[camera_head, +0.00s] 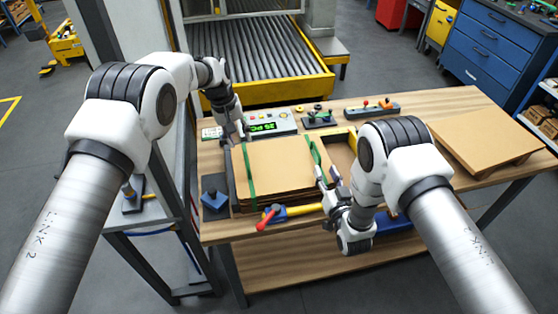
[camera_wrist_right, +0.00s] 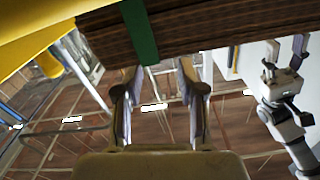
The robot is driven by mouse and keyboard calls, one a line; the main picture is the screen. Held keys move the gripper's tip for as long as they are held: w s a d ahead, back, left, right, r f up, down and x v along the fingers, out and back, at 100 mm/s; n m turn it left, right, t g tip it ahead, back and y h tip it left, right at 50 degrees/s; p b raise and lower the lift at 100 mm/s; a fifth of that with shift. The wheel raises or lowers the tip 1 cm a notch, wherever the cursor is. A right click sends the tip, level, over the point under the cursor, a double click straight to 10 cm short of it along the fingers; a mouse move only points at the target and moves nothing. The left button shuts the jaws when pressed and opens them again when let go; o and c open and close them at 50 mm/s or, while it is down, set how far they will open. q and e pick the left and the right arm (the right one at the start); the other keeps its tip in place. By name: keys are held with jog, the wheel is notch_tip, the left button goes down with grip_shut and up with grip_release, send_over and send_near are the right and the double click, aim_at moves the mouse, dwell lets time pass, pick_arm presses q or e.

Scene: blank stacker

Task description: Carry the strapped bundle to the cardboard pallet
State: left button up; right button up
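The strapped bundle (camera_head: 280,160) is a stack of brown cardboard sheets with two green straps, lying on the wooden workbench. The cardboard pallet (camera_head: 490,132) is a flat tan board on low supports at the bench's right end, with nothing on it. My left gripper (camera_head: 238,132) is at the bundle's far left corner; its fingers look apart. My right gripper (camera_head: 327,179) is at the bundle's right side. In the right wrist view my right gripper (camera_wrist_right: 158,95) is open with nothing between its fingers, close to the stack's edge (camera_wrist_right: 210,25) and a green strap (camera_wrist_right: 139,30).
A lit green display box (camera_head: 268,124), a small black fixture (camera_head: 318,119) and a lever panel (camera_head: 372,109) stand behind the bundle. A red-handled tool (camera_head: 268,217) is at the front, a blue block (camera_head: 214,200) at left. A roller conveyor (camera_head: 250,50) is beyond the bench.

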aim_at(246, 154)
jog(key=shift+s+d+r, duration=0.1)
jog(key=shift+s+r, duration=0.25)
jog(key=shift+s, duration=0.15)
pick_arm(q)
jog(key=f, duration=0.2)
jog(key=d+f, duration=0.1)
jog(key=f, duration=0.4)
jog(key=shift+s+d, duration=0.2)
jog(key=shift+d, duration=0.1)
pick_arm(e)
jog(key=x, duration=0.8)
jog(key=shift+f, duration=0.15)
pick_arm(q)
grip_shut()
pick_arm(e)
grip_shut()
pick_arm(q)
jog(key=shift+r, duration=0.1)
